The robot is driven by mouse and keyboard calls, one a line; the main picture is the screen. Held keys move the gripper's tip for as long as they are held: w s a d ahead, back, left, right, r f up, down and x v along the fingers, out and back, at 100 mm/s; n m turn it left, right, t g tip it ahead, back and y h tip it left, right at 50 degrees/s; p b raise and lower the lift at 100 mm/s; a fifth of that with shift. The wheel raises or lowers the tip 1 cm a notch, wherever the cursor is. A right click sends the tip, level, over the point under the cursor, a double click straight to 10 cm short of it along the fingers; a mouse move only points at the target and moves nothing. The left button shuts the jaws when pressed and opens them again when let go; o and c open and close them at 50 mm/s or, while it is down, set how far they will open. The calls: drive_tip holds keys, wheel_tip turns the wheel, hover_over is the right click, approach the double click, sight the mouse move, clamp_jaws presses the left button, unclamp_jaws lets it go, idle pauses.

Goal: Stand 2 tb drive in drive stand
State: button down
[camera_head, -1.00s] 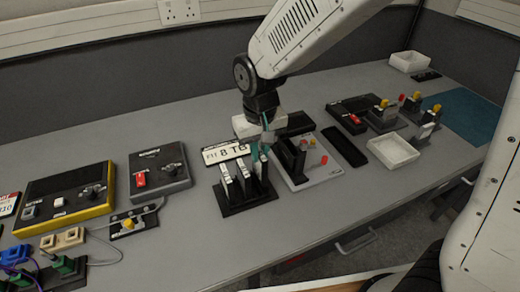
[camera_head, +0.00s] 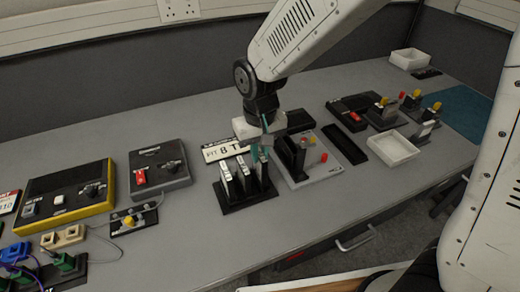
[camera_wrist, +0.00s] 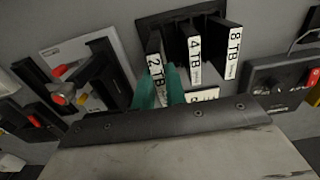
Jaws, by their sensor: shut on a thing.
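The 2 TB drive (camera_wrist: 154,62) is a thin dark slab with a white labelled edge. In the wrist view it stands at the left of the row in the black drive stand (camera_wrist: 150,22), beside the 4 TB drive (camera_wrist: 191,55) and the 8 TB drive (camera_wrist: 230,55). My gripper (camera_wrist: 158,90) has teal fingers closed on the 2 TB drive's near end. In the head view my gripper (camera_head: 262,153) is low over the right end of the stand (camera_head: 240,207). The drive looks upright; its base is hidden, so I cannot tell how deep it sits.
A grey board with an upright black bracket (camera_head: 291,155) is close on the right of the stand. A white sign (camera_head: 222,150) stands behind. A grey box with a red switch (camera_head: 160,169) is to the left. A white tray (camera_head: 393,148) is farther right.

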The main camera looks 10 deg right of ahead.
drive_tip(key=shift+f, duration=0.15)
drive_tip(key=shift+f, duration=0.5)
drive_tip(key=shift+f, duration=0.2)
idle(0.5)
drive_tip(key=shift+f, duration=0.4)
drive_tip(key=c, duration=1)
unclamp_jaws()
drive_tip(key=shift+c, duration=0.2)
drive_tip(key=shift+r, duration=3.75)
